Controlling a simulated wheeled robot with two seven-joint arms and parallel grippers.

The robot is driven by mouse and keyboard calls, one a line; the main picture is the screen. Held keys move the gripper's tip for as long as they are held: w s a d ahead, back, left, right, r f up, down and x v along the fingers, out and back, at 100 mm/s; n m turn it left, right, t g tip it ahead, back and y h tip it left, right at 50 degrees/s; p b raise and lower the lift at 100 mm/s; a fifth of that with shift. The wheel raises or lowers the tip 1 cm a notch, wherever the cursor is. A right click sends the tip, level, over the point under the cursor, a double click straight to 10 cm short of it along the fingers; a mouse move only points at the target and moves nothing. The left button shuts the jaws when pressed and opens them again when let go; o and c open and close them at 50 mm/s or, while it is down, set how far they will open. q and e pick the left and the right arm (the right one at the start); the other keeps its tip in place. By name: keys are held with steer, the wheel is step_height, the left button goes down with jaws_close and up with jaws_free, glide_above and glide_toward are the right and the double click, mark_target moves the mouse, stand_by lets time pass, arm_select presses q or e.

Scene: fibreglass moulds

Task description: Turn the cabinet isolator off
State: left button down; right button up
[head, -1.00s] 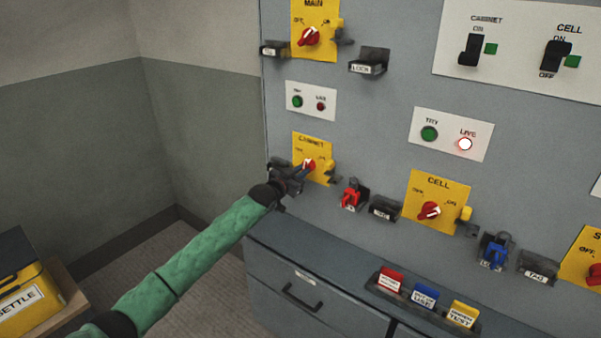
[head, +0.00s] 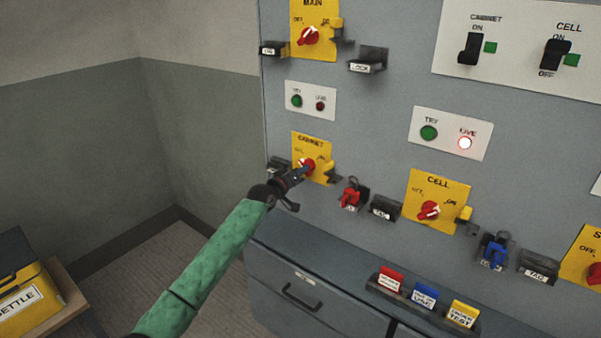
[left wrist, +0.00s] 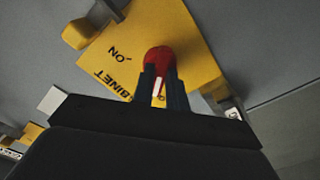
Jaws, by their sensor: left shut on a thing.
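The cabinet isolator is a yellow plate (head: 324,147) marked CABINET with a red knob (head: 307,163), low on the left of the grey panel. My left gripper (head: 303,170) is shut on the red knob, reaching it from the lower left. In the left wrist view the red knob (left wrist: 158,58) sits between the two dark fingertips, with a white pointer line partly showing. The yellow plate (left wrist: 180,35) appears upside down there, with ON readable and OFF hidden. I cannot tell exactly where the pointer stands. My right gripper is not in view.
A red padlock (head: 351,195) hangs right of the cabinet plate, then a dark holder (head: 385,207) and the CELL isolator (head: 436,190). The MAIN isolator (head: 318,40) is above. A drawer unit (head: 300,290) with a tag rack (head: 420,303) juts out below.

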arm_select(q)
steer(key=shift+n, duration=0.6)
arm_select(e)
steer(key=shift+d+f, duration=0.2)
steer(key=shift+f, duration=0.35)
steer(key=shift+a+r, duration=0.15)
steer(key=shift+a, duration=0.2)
arm_select(q)
steer(key=c, duration=1.4)
jaws_free()
steer(key=shift+a, duration=0.1)
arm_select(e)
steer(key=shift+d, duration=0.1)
